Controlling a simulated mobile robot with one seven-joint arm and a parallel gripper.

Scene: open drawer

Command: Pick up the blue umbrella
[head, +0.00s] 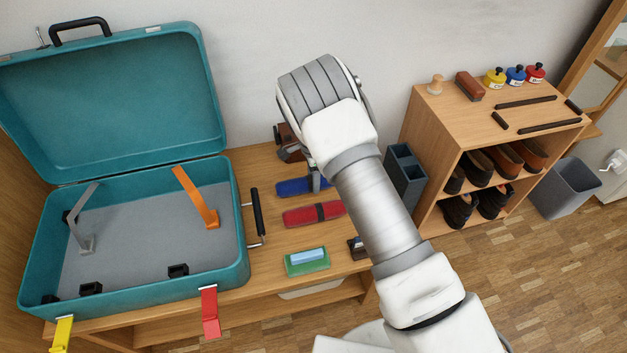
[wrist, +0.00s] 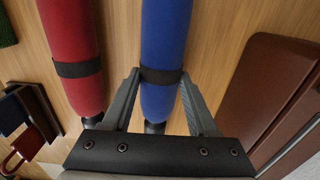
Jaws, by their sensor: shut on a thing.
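The blue umbrella (head: 296,187) is folded and lies on the wooden bench, partly hidden behind my arm in the head view. In the wrist view the blue umbrella (wrist: 166,40) runs up the middle, with a dark strap around it. My gripper (wrist: 159,80) has one finger on each side of it, closed on it near the strap. In the head view my gripper (head: 316,183) is over the umbrella, mostly hidden by the wrist. I cannot tell whether the umbrella is clear of the bench.
A red umbrella (head: 309,215) lies close beside the blue one. A brown case (wrist: 275,95) is on its other side. An open teal suitcase (head: 236,240) stands left; a shoe shelf (head: 437,125) stands right.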

